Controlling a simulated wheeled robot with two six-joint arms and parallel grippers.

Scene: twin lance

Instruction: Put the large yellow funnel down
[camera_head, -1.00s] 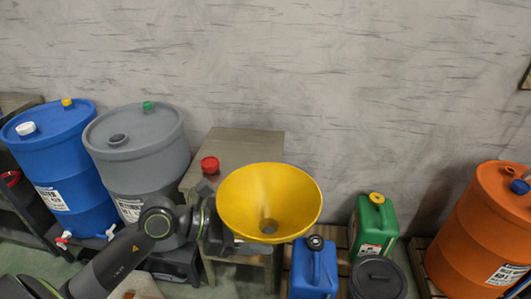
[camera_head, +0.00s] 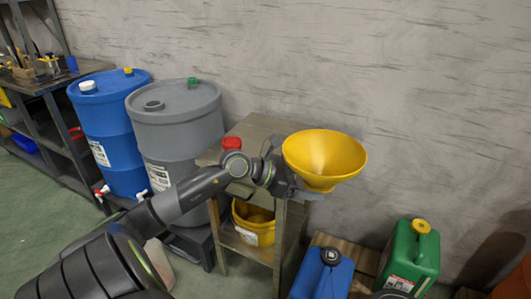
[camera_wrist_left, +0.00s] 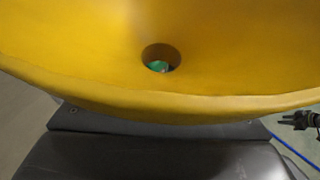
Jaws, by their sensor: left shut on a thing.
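The large yellow funnel (camera_head: 322,158) is held upright in the air, its wide mouth up, just right of and above the small metal stand (camera_head: 262,128). My left gripper (camera_head: 308,192) is shut on the funnel's lower part; the fingers are mostly hidden. In the left wrist view the funnel (camera_wrist_left: 90,50) fills the upper half, and something green shows through its hole.
A red cap (camera_head: 231,143) sits on the stand top, and a yellow bucket (camera_head: 254,222) on its lower shelf. Grey (camera_head: 178,130) and blue (camera_head: 105,125) drums stand left. Blue (camera_head: 322,275) and green (camera_head: 410,258) canisters stand lower right. A workbench (camera_head: 40,85) is far left.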

